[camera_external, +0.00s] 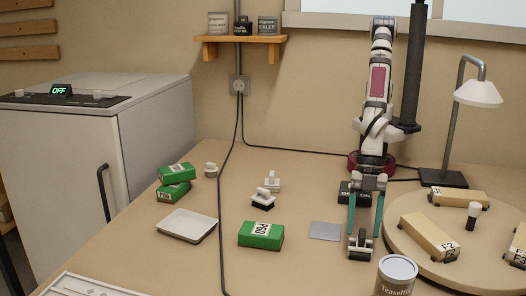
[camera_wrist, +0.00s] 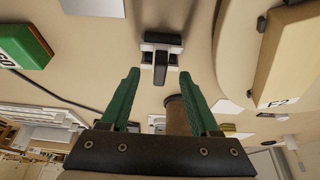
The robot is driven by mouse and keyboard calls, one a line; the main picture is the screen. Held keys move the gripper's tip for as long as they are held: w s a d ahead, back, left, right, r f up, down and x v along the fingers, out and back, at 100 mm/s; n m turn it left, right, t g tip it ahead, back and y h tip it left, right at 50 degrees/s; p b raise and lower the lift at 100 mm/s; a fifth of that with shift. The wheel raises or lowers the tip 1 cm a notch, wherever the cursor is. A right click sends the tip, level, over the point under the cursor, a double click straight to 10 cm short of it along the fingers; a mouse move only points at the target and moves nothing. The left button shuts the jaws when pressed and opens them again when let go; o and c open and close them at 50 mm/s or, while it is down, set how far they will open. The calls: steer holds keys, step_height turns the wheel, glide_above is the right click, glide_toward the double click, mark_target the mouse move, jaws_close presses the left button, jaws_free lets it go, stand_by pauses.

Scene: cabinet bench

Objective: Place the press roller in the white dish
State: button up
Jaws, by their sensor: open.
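A small black-and-white tool (camera_external: 360,244), which looks like the press roller, stands on the bench at the front right. In the wrist view it shows a white body (camera_wrist: 148,47) with a dark upright handle pointing toward me. My gripper (camera_external: 364,231) is open above it, with one green finger on each side. In the wrist view the fingertips (camera_wrist: 160,78) flank the handle, with gaps on both sides; I cannot tell the exact height. The white dish (camera_external: 187,224) is shallow and empty, left of the cable on the bench. The wrist view does not clearly show it.
A turntable (camera_external: 405,257) with labelled tan blocks is right of the tool, and a tin (camera_external: 396,277) stands in front. A grey square (camera_external: 325,231) and green box (camera_external: 261,235) lie leftward. A black cable (camera_external: 220,215) runs beside the dish. Small white-topped tools (camera_external: 263,198) stand behind.

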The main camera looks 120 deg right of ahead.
mark_target(361, 241)
steer(key=x, duration=0.2)
steer(key=shift+w+a+f, duration=0.1)
steer(key=shift+f, duration=0.15)
jaws_close()
